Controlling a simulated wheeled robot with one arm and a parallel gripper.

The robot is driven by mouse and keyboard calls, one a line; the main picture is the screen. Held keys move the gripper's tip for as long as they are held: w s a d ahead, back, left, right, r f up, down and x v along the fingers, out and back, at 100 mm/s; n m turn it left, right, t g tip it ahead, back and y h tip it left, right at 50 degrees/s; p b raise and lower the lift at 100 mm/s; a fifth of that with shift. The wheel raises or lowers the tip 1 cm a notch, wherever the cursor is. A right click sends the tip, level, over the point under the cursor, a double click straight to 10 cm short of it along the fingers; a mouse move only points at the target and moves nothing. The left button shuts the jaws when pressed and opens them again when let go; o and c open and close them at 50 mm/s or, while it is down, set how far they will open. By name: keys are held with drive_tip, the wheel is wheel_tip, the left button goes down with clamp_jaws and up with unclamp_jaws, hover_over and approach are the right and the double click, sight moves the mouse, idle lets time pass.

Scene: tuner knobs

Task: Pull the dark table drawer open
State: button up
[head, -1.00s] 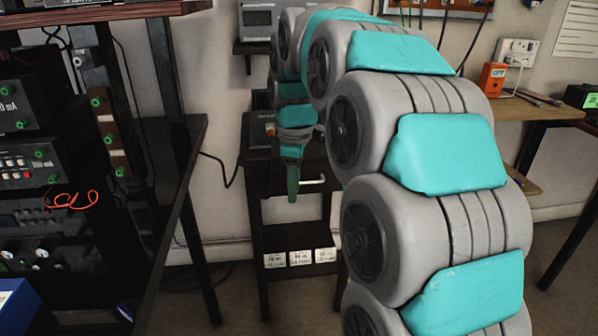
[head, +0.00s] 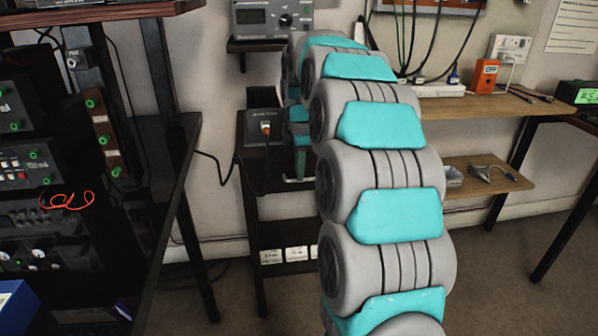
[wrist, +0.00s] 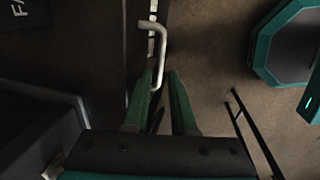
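The dark table (head: 247,172) stands by the wall in the head view, with its drawer front largely hidden behind my arm. A pale bar handle (head: 299,180) shows just left of the arm. In the wrist view the handle (wrist: 160,48) is a bent bar on the dark drawer's side, running down to the fingertips. My gripper (wrist: 162,76) has two green fingers with a gap between them, and the handle's near end lies in or just above that gap. I cannot tell if they touch it. In the head view my gripper (head: 300,163) is partly hidden.
A grey box with an orange-red part (head: 266,127) sits on the table top. White labelled cards (head: 285,255) are on its lower shelf. A black rack bench (head: 170,190) stands at left, wooden shelves (head: 480,105) at right.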

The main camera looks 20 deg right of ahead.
drive_tip(key=shift+w+f, duration=0.2)
drive_tip(key=shift+f, duration=0.7)
clamp_jaws()
idle(0.8)
